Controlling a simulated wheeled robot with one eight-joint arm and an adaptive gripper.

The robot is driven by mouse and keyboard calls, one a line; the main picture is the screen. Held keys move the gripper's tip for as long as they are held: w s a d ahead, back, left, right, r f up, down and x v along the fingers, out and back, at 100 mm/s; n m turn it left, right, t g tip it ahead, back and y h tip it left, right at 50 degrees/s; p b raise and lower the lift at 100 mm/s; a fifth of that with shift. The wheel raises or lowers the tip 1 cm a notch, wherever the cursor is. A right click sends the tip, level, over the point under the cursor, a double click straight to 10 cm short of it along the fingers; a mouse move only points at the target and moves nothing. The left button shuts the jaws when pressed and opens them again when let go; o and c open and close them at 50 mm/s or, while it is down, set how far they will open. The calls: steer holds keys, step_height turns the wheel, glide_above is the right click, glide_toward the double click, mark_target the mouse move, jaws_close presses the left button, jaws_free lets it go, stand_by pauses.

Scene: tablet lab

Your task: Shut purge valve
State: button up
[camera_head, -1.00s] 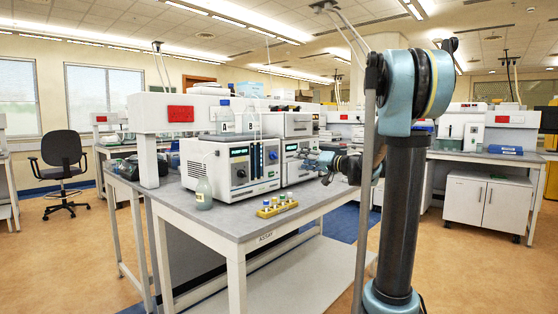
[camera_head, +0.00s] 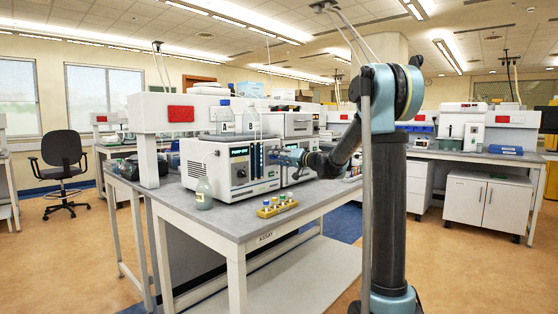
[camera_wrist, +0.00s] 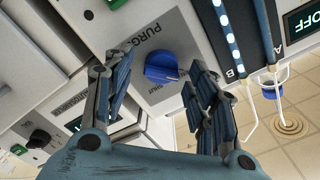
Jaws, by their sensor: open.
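The purge valve is a round blue knob (camera_wrist: 161,67) on a light grey panel, under PURGE lettering in the wrist view. Part of a SHUT label shows beside it, and a pale mark is on its face. My open gripper (camera_wrist: 160,78) has one dark finger on each side of the knob, with visible gaps.
A glass bottle (camera_head: 204,195) and a yellow vial rack (camera_head: 276,206) stand on the grey bench (camera_head: 175,205). Bottles A (camera_head: 225,119) and B (camera_head: 251,119) stand above the unit. In the wrist view, thin tubing and a small blue-rimmed cup (camera_wrist: 271,88) are right of the knob.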

steer(key=shift+w, duration=0.1)
steer(key=c, duration=1)
steer(key=shift+c, duration=0.2)
steer(key=shift+m, duration=0.3)
steer(key=shift+c, duration=0.2)
steer(key=shift+o, duration=0.2)
steer(key=m, duration=0.3)
steer(key=shift+m, duration=0.3)
steer(key=shift+f+m, duration=0.15)
steer(key=shift+m, duration=3.25)
steer(key=shift+f+m, duration=0.1)
steer(key=shift+m, duration=3.3)
